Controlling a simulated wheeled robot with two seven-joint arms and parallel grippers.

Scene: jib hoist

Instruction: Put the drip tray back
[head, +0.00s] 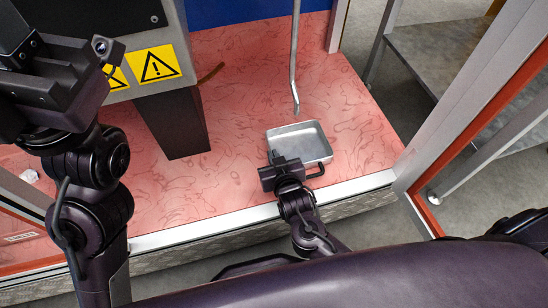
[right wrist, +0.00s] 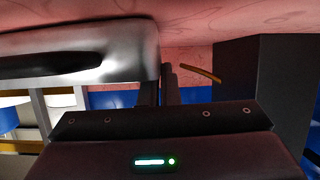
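In the right wrist view, the tray (right wrist: 95,50) fills the upper left. My right gripper (head: 275,157) is at the tray's near left corner. Its fingers (right wrist: 160,88) are close together beside the tray's end, and whether they hold it is unclear. My left gripper (head: 40,75) is raised at the upper left, away from the tray, its fingertips not clearly visible.
A dark column (head: 173,122) stands left of the tray under a grey housing with yellow warning signs (head: 158,64). A bent metal rod (head: 295,60) hangs behind the tray. A pale sill (head: 240,217) edges the floor in front. An orange-edged frame (head: 480,120) stands at right.

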